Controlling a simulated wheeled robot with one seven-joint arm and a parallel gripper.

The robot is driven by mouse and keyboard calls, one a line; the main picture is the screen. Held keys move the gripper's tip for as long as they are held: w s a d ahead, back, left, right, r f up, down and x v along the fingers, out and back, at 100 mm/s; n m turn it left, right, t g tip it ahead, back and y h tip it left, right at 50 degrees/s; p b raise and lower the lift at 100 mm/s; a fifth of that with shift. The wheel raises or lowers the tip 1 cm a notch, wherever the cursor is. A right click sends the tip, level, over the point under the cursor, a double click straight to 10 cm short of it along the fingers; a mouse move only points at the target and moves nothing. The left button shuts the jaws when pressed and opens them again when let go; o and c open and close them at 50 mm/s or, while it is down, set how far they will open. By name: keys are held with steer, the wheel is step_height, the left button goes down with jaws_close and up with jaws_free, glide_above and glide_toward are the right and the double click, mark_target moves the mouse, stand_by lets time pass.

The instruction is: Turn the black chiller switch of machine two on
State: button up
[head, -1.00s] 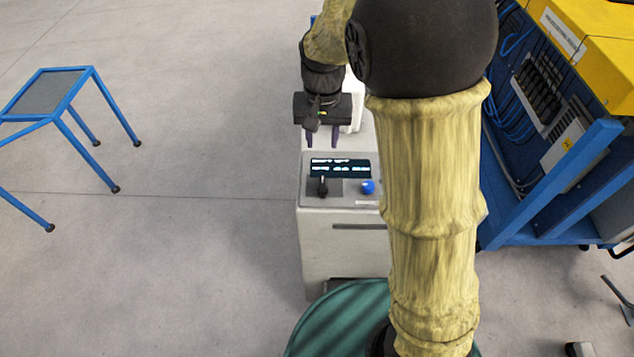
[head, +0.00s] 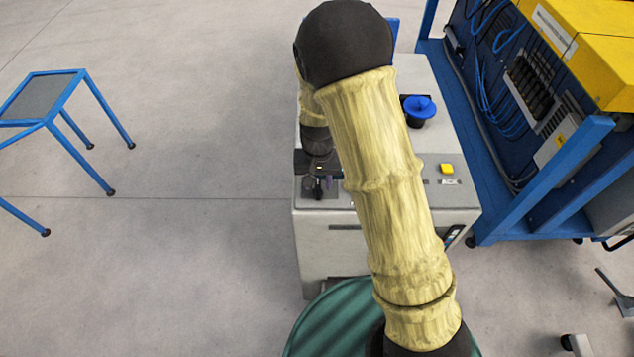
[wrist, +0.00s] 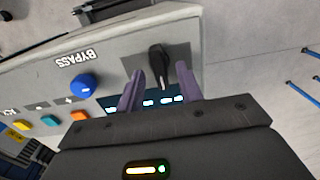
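The black switch (wrist: 160,62) is a lever-like handle on a dark square plate on the machine's light grey panel (wrist: 225,48). In the wrist view its handle lies between the two purple fingers of my gripper (wrist: 160,68), with gaps seen on both sides. My gripper is open. In the head view my gripper (head: 318,180) is low over the panel's left front, and the switch (head: 318,192) is partly hidden by it. A lit display (wrist: 150,102) is partly covered by the fingers. No machine number is readable.
A blue knob (wrist: 84,86) by the word BYPASS and orange, teal and yellow buttons (wrist: 20,125) share the panel. A larger blue knob (head: 419,107) stands farther back on the machine. A blue rack (head: 560,175) is at right; a blue-framed stool (head: 45,98) is left on open floor.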

steer(key=shift+f, duration=0.85)
steer(key=shift+s, duration=0.1)
